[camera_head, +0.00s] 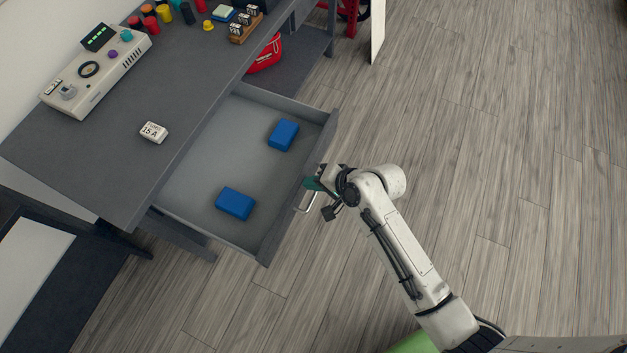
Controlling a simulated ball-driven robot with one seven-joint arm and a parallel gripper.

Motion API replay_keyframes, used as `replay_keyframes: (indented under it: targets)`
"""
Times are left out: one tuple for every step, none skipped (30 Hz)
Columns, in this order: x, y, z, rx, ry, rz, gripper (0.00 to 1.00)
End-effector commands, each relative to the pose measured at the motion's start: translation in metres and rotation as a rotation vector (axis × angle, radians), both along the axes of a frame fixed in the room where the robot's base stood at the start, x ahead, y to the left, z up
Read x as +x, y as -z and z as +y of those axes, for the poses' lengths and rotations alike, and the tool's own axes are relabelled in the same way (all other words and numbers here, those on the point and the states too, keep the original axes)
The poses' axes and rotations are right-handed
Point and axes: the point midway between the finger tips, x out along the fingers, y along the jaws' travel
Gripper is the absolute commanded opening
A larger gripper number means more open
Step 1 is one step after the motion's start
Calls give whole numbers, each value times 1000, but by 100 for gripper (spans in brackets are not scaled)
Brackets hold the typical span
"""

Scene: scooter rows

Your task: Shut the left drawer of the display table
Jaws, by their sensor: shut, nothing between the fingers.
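The grey display table (103,148) stands at the upper left. Its drawer (193,188) is pulled far out toward my arm, with its front panel on the right side. Two blue blocks lie inside it, one near the back (283,135) and one nearer the front of the picture (236,203). A pale metal handle (307,202) shows on the drawer front. My gripper (314,186) is shut and empty, close to the drawer front by the handle. I cannot tell whether it touches the panel.
A control box (97,69), a small white block (153,132) and several coloured cylinders stand on the tabletop. A red bag (266,55) sits on the lower shelf (296,72) beyond the drawer. A white panel (377,30) stands at the top. The wooden floor (500,150) at right is clear.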

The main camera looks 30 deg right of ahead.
Motion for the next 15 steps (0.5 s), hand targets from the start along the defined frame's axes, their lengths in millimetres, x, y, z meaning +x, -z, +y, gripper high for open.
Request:
replay_keyframes:
  targets:
    - [0,0,0,0,0,0,0]
    - [0,0,0,0,0,0,0]
    - [0,0,0,0,0,0,0]
    - [0,0,0,0,0,0,0]
    - [0,0,0,0,0,0,0]
    - [0,0,0,0,0,0,0]
    - [0,0,0,0,0,0,0]
    - [0,0,0,0,0,0,0]
    - [1,0,1,0,0,0,0]
    - [2,0,1,1,-1,0,0]
    - [3,0,2,1,-1,0,0]
    - [5,0,3,1,-1,0,0]
    - [7,-1,5,1,-1,0,0]
    - [10,-1,7,2,-1,-1,0]
    - [14,-1,10,2,-1,-1,0]
